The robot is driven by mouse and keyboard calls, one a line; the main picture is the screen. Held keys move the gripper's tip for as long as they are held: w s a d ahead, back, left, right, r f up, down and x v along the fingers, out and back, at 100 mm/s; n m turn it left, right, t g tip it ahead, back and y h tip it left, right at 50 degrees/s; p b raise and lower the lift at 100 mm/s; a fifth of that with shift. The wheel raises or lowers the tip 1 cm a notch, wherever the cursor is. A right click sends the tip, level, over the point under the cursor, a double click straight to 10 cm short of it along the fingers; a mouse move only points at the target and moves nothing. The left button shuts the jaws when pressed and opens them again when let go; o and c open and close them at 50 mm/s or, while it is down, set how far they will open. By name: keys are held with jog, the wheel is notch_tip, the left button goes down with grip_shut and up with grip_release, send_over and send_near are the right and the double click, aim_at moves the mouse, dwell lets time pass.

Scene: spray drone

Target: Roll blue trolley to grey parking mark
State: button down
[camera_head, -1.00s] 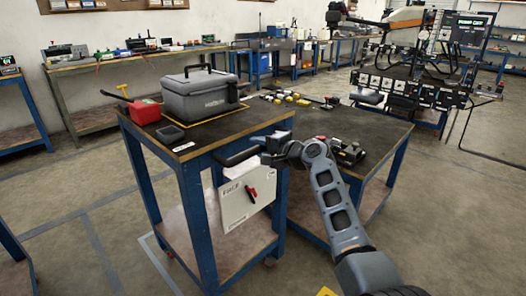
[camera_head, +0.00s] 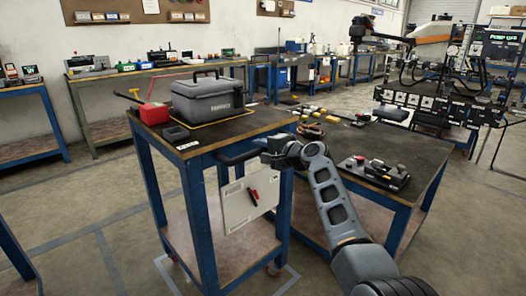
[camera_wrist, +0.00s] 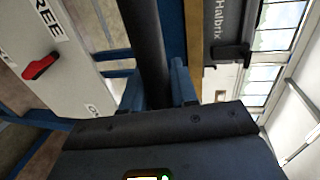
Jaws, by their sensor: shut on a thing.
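The blue trolley (camera_head: 207,215) stands in front of me in the head view, with a dark top, a lower shelf and small red casters. My gripper (camera_head: 272,156) is at its dark push handle (camera_wrist: 147,45). In the wrist view the bar runs between my two fingers, which are shut on it. A grey outline on the floor, the parking mark (camera_head: 164,270), shows at the trolley's foot, left and right of the casters. The trolley's base appears to be largely within it; its far side is hidden.
A grey toolbox (camera_head: 208,97), a red item (camera_head: 153,113) and a small black tray (camera_head: 172,134) ride on the trolley. A white panel (camera_head: 249,200) hangs from its side. A dark-topped bench (camera_head: 425,160) stands close right.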

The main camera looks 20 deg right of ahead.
dwell(0.3)
jog(key=c, duration=1)
grip_release()
jog(key=shift+o, duration=0.2)
jog(key=shift+s, duration=0.1)
jog(key=p+v, duration=0.1)
jog(key=v, duration=0.6)
jog(key=shift+s+d, duration=0.15)
jog(key=shift+s, duration=0.1)
